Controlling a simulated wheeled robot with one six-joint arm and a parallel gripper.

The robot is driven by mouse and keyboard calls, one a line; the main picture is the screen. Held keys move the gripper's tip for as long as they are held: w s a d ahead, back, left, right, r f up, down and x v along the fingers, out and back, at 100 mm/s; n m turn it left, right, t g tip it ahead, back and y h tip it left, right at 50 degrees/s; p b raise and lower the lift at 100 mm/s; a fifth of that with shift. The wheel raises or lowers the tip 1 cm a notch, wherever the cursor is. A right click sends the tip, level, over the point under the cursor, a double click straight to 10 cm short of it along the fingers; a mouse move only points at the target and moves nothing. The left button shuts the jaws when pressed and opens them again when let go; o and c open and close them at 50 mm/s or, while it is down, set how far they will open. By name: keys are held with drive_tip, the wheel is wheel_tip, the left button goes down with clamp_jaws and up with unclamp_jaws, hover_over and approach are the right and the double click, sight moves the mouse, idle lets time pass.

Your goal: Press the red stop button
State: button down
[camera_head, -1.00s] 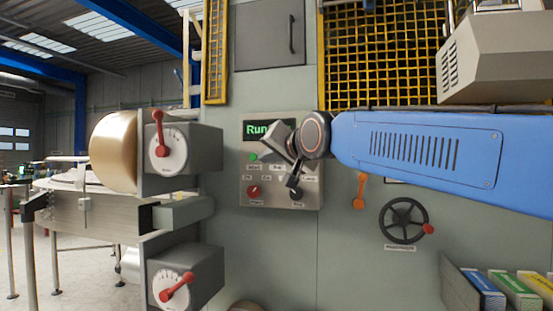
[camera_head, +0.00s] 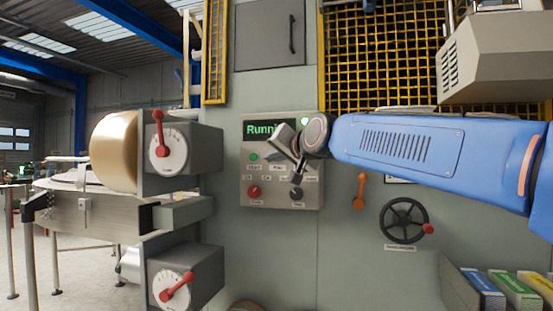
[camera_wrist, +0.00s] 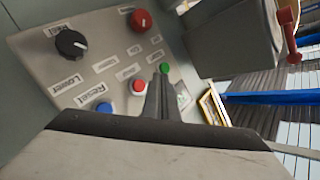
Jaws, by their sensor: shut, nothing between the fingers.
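The red stop button (camera_wrist: 137,87), a small red cap in a pale ring, shows on the grey control panel (camera_wrist: 30,50) in the wrist view, beside my fingers. In the head view my gripper hides it. My gripper (camera_wrist: 161,76) is shut and empty, its dark fingertips between the red button and the green button (camera_wrist: 165,68). I cannot tell whether the fingertips touch the panel. In the head view my gripper (camera_head: 271,157) is in front of the panel (camera_head: 246,172), right of the green button (camera_head: 253,157).
A blue button (camera_wrist: 104,107), a black knob (camera_wrist: 70,43) and a larger red knob (camera_wrist: 142,20) share the panel. The display (camera_head: 262,129) shows green "Runni", its end hidden. Grey dial boxes (camera_head: 205,147) jut out left; a handwheel (camera_head: 404,221) is at right.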

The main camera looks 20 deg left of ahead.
drive_tip(key=shift+w, duration=1.7)
drive_tip(key=shift+w, duration=0.15)
idle(0.7)
drive_tip(key=shift+w, duration=0.3)
drive_tip(key=shift+w, duration=0.45)
idle(0.9)
drive_tip(key=shift+s, duration=0.9)
drive_tip(key=shift+s, duration=0.1)
drive_tip(key=shift+s, duration=2.4)
